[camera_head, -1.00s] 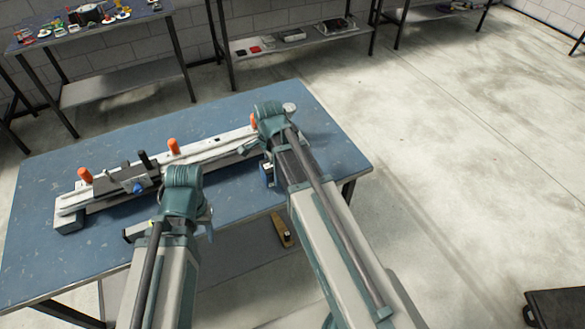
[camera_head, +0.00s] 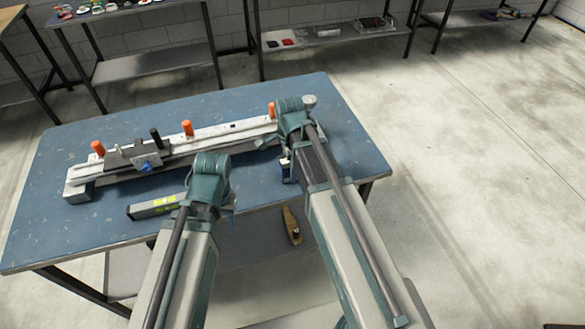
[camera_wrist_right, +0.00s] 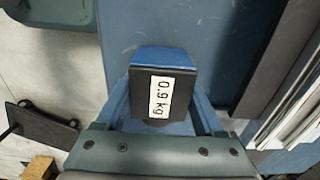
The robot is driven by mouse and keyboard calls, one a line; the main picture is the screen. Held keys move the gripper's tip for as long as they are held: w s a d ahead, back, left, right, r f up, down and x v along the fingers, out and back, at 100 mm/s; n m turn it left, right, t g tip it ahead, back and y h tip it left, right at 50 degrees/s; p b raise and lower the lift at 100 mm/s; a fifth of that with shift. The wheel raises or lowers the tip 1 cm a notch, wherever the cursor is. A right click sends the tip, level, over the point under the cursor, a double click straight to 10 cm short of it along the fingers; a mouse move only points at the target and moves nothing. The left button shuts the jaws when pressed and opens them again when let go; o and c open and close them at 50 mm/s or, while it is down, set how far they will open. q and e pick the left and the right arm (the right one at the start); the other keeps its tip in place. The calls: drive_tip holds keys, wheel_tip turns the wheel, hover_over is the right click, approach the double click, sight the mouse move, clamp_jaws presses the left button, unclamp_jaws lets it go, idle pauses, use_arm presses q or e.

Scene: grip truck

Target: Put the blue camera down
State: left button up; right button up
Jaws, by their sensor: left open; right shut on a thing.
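The blue camera, a small block with a black face and a white "0.9 kg" label, shows in the right wrist view (camera_wrist_right: 160,58). My right gripper (camera_wrist_right: 162,112) is shut on it, with a blue finger on each side. In the head view the blue camera (camera_head: 287,171) is a small patch beside my right wrist, near the table's front right edge; the arm hides most of the right gripper. Whether it touches the table (camera_head: 115,230) is hard to tell. My left gripper (camera_head: 229,208) is open over the table's front edge, its fingers mostly hidden behind the wrist.
A long pale rail (camera_head: 220,134) with orange knobs and a black carriage (camera_head: 140,158) lies across the table behind both grippers. A grey bar with yellow-green windows (camera_head: 153,207) lies left of my left wrist. A brown object (camera_head: 291,226) is below the table's front.

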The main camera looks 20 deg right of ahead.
drive_tip(key=shift+f, duration=0.1)
drive_tip(key=o, duration=1)
drive_tip(key=shift+c, duration=0.2)
wheel_tip(320, 180, up, 12)
drive_tip(key=p, duration=1.2)
